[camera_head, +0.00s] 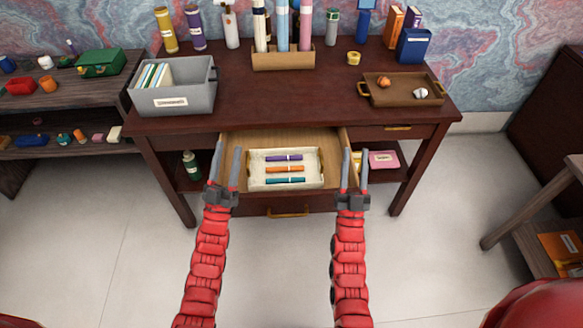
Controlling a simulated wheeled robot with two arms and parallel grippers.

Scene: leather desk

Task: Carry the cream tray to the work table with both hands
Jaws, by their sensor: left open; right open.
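The cream tray (257,183) lies inside the pulled-out drawer (236,147) of the dark wooden desk (280,100). It holds a purple, an orange and a teal marker-like item in a row. My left gripper (226,164) is open, its fingers pointing at the desk by the drawer's left side. My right gripper (355,166) is open at the drawer's right side. Neither gripper holds the tray. Which table is the work table is not clear; part of a wooden table (535,200) shows at the right edge.
On the desk stand a grey bin (180,97), a brown tray (402,97) with small items, a wooden holder (284,60) and several bottles. A low shelf (60,100) stands at the left. The floor (285,265) in front of the drawer is clear.

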